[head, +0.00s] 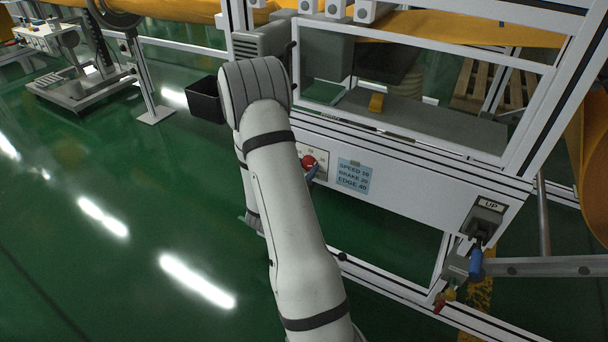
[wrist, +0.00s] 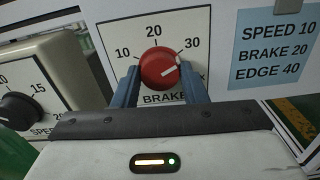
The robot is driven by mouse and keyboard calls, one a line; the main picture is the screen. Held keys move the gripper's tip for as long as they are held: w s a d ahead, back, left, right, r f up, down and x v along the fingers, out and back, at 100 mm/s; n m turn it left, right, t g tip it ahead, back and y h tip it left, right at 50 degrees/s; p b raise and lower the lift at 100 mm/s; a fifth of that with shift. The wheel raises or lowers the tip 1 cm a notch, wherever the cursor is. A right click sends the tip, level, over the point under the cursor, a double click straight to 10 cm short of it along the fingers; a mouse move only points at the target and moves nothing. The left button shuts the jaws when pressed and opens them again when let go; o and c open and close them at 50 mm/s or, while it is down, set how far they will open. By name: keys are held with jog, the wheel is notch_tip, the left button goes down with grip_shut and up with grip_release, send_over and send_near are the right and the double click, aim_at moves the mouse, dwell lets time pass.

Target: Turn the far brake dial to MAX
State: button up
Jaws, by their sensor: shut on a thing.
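The brake dial (wrist: 159,68) is a round red knob on a white plate marked 10, 20, 30 and BRAKE in the wrist view. Its white pointer line aims right and slightly up, below the 30. A label at the plate's lower right is mostly hidden by a finger; only an "X" shows. In the head view the red brake dial (head: 308,161) is on the machine's front panel, partly behind my arm. My gripper (wrist: 159,84) has its blue fingers on either side of the knob, shut on it. One blue finger also shows in the head view (head: 312,174).
A black speed dial (wrist: 18,110) on a grey box is left of the brake plate. A blue card (wrist: 277,45) reads SPEED 10, BRAKE 20, EDGE 40. An UP lever box (head: 484,218) with a blue handle is at the right. Green floor is open at left.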

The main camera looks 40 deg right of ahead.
jog(key=m+b, duration=1.1)
jog(key=shift+f, duration=0.15)
jog(key=shift+m+b, duration=0.3)
jog(key=o, duration=1)
jog(key=shift+p+v, duration=1.15)
jog(key=shift+v, duration=2.8)
